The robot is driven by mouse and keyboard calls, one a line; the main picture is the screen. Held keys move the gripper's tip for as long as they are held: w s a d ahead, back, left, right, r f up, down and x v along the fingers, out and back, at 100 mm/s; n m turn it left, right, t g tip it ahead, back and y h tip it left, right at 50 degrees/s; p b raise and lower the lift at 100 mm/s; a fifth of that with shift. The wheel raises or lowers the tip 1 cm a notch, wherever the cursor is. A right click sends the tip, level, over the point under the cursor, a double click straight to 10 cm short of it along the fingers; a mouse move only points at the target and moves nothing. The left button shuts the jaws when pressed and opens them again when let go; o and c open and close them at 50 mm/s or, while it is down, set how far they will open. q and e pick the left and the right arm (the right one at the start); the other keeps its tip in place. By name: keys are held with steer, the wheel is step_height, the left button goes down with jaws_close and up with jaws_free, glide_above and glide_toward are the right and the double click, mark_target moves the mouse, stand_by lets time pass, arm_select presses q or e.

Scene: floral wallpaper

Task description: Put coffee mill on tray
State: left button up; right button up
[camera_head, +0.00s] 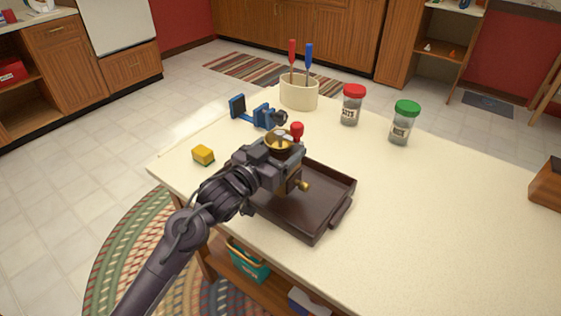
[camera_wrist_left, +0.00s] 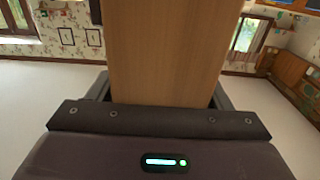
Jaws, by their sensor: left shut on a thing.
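The coffee mill (camera_head: 279,141) has a brass bowl top, a red knob and a wooden body with a small brass drawer knob. My left gripper (camera_head: 285,163) is shut on it, over or in the dark brown tray (camera_head: 318,225) on the table. I cannot tell whether the mill touches the tray floor. In the left wrist view, the mill's plain wooden side (camera_wrist_left: 165,50) fills the space between the fingers of my left gripper (camera_wrist_left: 160,100). The gripper hides much of the mill in the head view. My right gripper is not in view.
On the cream table (camera_head: 430,215) stand a blue vise (camera_head: 262,115), a yellow sponge (camera_head: 203,155), a cream holder (camera_head: 299,95) with red and blue screwdrivers, a red-lidded jar (camera_head: 352,106) and a green-lidded jar (camera_head: 403,124). A wooden box (camera_head: 547,186) sits at the right. The table's right-front area is clear.

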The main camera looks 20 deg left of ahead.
arm_select(q)
step_height(320, 180, down, 4)
steer(key=shift+r, duration=0.2)
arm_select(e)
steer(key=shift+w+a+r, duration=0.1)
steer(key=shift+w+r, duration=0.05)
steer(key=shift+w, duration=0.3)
arm_select(q)
steer(key=shift+f, duration=0.1)
steer(key=o, duration=1)
steer(key=shift+f, duration=0.1)
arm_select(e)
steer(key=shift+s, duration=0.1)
arm_select(q)
steer(key=shift+r, duration=0.2)
steer(key=shift+b+v, duration=0.4)
steer(key=shift+v, duration=5.6)
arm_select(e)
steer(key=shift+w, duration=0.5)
